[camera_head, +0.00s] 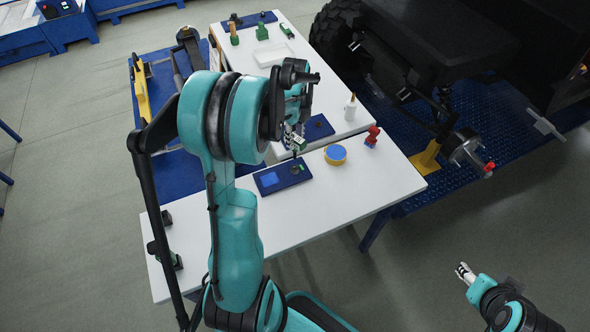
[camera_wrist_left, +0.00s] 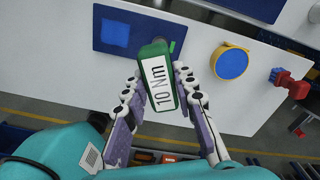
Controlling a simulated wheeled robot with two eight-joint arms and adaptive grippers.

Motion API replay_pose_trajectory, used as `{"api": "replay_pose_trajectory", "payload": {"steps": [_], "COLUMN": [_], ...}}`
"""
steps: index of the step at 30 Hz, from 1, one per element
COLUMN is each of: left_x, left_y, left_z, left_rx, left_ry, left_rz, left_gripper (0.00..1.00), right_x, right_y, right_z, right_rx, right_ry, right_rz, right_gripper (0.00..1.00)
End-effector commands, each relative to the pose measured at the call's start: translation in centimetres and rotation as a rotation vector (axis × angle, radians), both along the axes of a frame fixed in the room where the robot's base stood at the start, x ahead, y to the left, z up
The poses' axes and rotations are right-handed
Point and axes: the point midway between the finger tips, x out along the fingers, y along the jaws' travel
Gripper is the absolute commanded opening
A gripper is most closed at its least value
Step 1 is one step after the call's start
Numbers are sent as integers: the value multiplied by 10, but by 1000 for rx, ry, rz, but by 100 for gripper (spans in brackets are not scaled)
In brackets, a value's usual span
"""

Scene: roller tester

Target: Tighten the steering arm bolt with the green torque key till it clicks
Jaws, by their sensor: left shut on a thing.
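My left gripper (camera_head: 296,133) is shut on the green torque key (camera_wrist_left: 158,75), which bears a white label reading "10 Nm". The key hangs over the table near a dark blue pad; in the head view only a small part of it (camera_head: 298,143) shows beneath my fingers. The steering linkage (camera_head: 440,118) and a hub (camera_head: 463,147) with a red tip stand at the right, on the vehicle. I cannot make out the steering arm bolt itself. My right gripper (camera_head: 464,272) is low at the right, over the floor, touching nothing visible; its finger gap is too small to judge.
On the white table (camera_head: 330,205) are a blue pad (camera_head: 268,180), a yellow round thing with a blue top (camera_head: 335,154), a red object (camera_head: 371,137) and a white bottle (camera_head: 350,107). A white tray (camera_head: 272,54) lies further back. A yellow stand (camera_head: 426,158) is under the linkage.

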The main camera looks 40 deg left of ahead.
Motion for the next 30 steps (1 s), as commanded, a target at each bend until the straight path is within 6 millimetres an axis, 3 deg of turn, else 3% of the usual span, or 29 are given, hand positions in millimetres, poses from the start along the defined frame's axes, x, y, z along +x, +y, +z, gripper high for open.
{"api": "replay_pose_trajectory", "payload": {"steps": [12, 23, 30], "left_x": [0, 0, 0], "left_y": [0, 0, 0], "left_z": [0, 0, 0], "left_rx": [0, 0, 0], "left_ry": [1, 0, 0], "left_rz": [488, 536, 825], "left_gripper": [0, 0, 0], "right_x": [0, 0, 0], "right_y": [0, 0, 0], "right_z": [-4, -4, -6], "right_rx": [0, 0, 0], "right_ry": [0, 0, 0], "right_rz": [0, 0, 0], "right_gripper": [47, 47, 47]}}
